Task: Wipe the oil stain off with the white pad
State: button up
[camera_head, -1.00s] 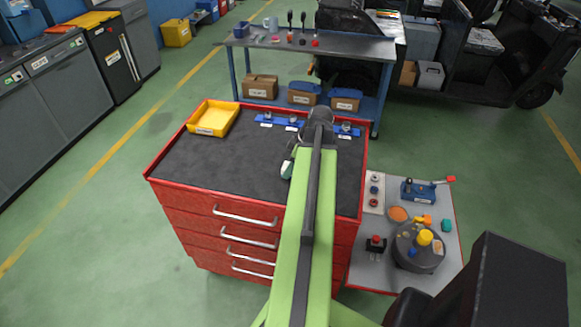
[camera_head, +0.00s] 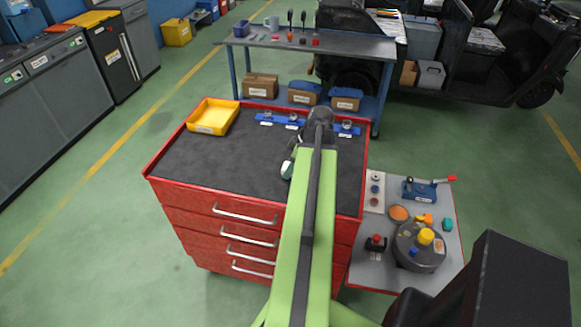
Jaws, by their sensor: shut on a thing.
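My green arm reaches over the red tool cabinet (camera_head: 180,165), whose top is a dark grey mat. My gripper (camera_head: 288,168) shows only in part beside the arm, low over the mat; the arm hides most of it. A small whitish and dark green piece shows there at its end, and I cannot tell whether it is the white pad or part of the gripper. What the jaws hold is hidden. No oil stain can be made out on the visible mat; the area behind the arm is hidden.
A yellow tray (camera_head: 213,116) sits at the cabinet's back left corner. Blue holders (camera_head: 280,120) with small metal parts line its back edge. A grey side table (camera_head: 440,205) at right holds a round dark device (camera_head: 419,247) and small parts. A workbench (camera_head: 310,45) stands behind.

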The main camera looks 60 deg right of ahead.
jog(key=shift+f+b, duration=0.45)
jog(key=shift+f, duration=0.05)
